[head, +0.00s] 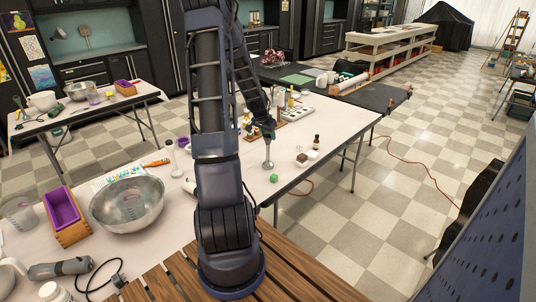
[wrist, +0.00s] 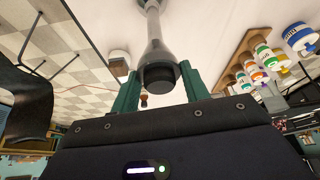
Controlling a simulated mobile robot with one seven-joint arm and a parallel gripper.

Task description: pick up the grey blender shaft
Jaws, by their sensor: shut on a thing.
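The grey blender shaft (head: 268,153) is upright below my gripper (head: 268,131) in the head view, near the right edge of the white table (head: 225,218). Its flared lower end is down at the tabletop; I cannot tell whether it touches. In the wrist view the shaft (wrist: 155,38) runs away from the camera, with its dark near end between the green fingers of my gripper (wrist: 158,84). The gripper is shut on that end.
A small green item (head: 274,178) and a dark dropper bottle (head: 316,142) stand near the shaft. A wooden rack of small bottles (wrist: 262,57) is beside it. A large metal bowl (head: 128,204) and a purple-lined wooden box (head: 64,215) are at left.

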